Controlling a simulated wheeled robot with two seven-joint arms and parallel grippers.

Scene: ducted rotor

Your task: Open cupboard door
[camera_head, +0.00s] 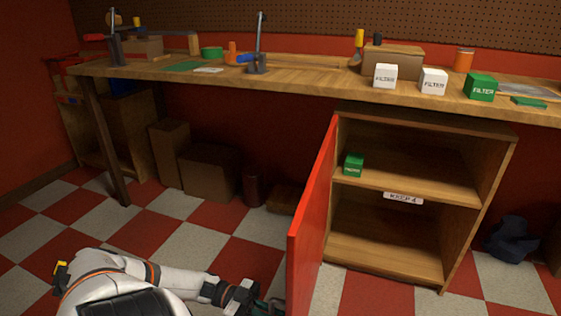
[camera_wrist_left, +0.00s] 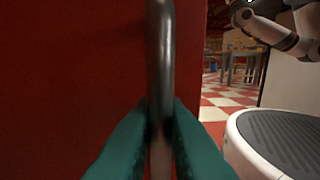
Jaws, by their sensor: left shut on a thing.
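The wooden cupboard (camera_head: 478,207) stands under the workbench, and its red door (camera_head: 313,215) is swung wide open, pointing out toward me. A green filter box (camera_head: 353,165) sits at the left of the upper shelf, and a label reading "KEEP 4" (camera_head: 403,198) is on that shelf's front edge. My left arm comes in low at the left, and its gripper (camera_head: 270,306) is at the door's outer side, partly cut off by the frame. In the left wrist view my green fingers (camera_wrist_left: 160,130) are shut on the upright dark metal handle (camera_wrist_left: 160,60) of the door. My right gripper is out of view.
The workbench (camera_head: 290,85) holds two white filter boxes (camera_head: 385,76), a green filter box (camera_head: 480,87), clamps and tools. Cardboard boxes (camera_head: 208,172) stand beneath it. The checkered floor (camera_head: 150,228) left of the door is mostly clear. A dark crumpled item (camera_head: 511,240) lies right of the cupboard.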

